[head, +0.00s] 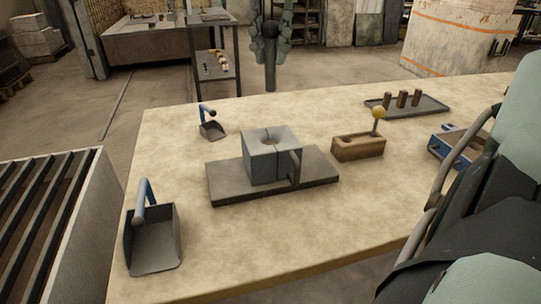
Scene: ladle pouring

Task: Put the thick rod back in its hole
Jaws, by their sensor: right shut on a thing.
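My right gripper (271,50) is at the top middle of the head view, with teal fingers pointing down. It is shut on the thick rod (270,78), which is dark, has a round knob near its top and hangs upright. The rod's lower end is free in the air, in line in the picture with the grey block (258,165) below it. The block has a dark round hole (268,139) in its top and a seam. A clear gap shows between rod and hole; its depth is hard to judge. My left gripper is not in view.
The block stands on a dark plate (225,190). A wooden block (358,149) holds a yellow-knobbed rod. A tray (435,103) bears brown pegs. Scoops (155,245) (212,130) with blue handles stand left. A blue-sided thing (450,152) is right, partly behind my arm.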

